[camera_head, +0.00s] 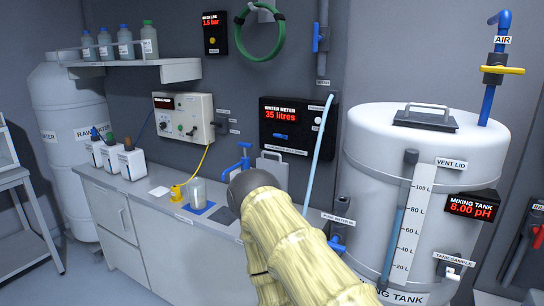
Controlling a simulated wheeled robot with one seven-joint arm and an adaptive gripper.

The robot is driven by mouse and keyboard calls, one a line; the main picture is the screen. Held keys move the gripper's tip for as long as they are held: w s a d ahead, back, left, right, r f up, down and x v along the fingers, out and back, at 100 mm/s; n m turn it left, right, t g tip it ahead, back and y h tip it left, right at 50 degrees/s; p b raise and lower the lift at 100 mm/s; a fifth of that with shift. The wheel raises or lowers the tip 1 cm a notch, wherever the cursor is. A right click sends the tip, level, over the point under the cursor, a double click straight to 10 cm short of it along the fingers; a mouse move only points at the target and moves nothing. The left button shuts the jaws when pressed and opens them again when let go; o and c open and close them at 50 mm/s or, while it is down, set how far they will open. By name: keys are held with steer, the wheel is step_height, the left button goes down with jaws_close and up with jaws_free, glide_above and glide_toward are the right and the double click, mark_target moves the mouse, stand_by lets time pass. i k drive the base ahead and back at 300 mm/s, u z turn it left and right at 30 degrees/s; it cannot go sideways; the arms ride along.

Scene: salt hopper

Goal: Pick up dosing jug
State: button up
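A small clear, greyish vessel (197,191) stands upright on a blue mat (201,209) on the counter. A pale grey object with a loop-like top (272,161) stands farther right, its lower part hidden behind my arm. I cannot tell for sure which of the two is the dosing jug, as no readable label names it. My arm, in a yellowish sleeve with a dark rounded end, rises from the bottom centre and covers the counter's right part. The fingers of my gripper do not show.
A yellow probe (177,193), white pad (159,191) and blue tap (236,161) are near the clear vessel. Several white bottles (131,163) stand at the counter's left. The large mixing tank (375,145) fills the right. A shelf (120,67) overhangs at upper left.

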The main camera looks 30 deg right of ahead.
mark_target(196, 187)
steer(key=z, duration=0.25)
steer(key=k, duration=0.3)
steer(key=u, duration=0.85)
steer(key=i, duration=1.3)
steer(key=z, duration=0.25)
